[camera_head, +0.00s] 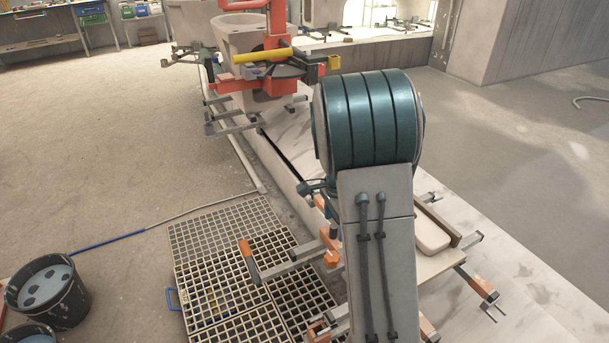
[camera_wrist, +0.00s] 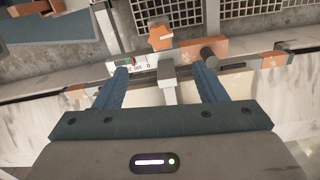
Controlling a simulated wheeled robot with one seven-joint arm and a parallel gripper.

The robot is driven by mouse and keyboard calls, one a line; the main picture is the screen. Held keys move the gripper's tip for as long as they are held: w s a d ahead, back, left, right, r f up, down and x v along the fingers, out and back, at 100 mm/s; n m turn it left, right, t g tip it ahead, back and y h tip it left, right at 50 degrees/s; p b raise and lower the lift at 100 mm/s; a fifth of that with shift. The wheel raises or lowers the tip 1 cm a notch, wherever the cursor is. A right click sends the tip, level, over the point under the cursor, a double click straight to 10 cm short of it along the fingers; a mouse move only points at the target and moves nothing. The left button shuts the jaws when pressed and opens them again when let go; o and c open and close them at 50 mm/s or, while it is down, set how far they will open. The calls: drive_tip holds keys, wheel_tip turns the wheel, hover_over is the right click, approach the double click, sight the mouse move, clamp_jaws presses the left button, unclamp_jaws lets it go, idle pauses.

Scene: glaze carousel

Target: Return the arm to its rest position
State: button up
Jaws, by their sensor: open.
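My gripper (camera_wrist: 162,68) shows in the wrist view with its two blue fingers spread apart and nothing held between them. A grey metal bar (camera_wrist: 168,88) shows in the gap between the fingers. I cannot tell how far beyond the fingertips it is. In the head view my arm, with a large teal joint and a grey link, rises in front of the fixture and hides part of it. My gripper cannot be made out clearly there.
An orange knob (camera_wrist: 160,37) and a small white marked plate (camera_wrist: 138,63) lie near the fingertips. Orange-ended clamp bars (camera_head: 290,262) reach over a floor grating (camera_head: 215,228). A red station (camera_head: 268,80) stands behind. A dark bucket (camera_head: 48,290) is at left; open floor (camera_head: 100,130) lies beyond.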

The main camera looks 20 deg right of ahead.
drive_tip(key=s+a+r+n+t+p, duration=0.1)
drive_tip(key=s+a+r+n+p, duration=0.2)
drive_tip(key=r, duration=0.6)
drive_tip(key=s+a+r+n+t+p, duration=0.1)
drive_tip(key=s+a+r+n+p, duration=0.2)
drive_tip(key=s+r+n+p, duration=0.4)
drive_tip(key=s+a+r+n+p, duration=0.4)
drive_tip(key=s+r+n+p, duration=0.2)
drive_tip(key=s+r, duration=0.4)
drive_tip(key=shift+s+r+n+t, duration=0.15)
drive_tip(key=shift+r+n+t, duration=0.25)
drive_tip(key=shift+r, duration=0.8)
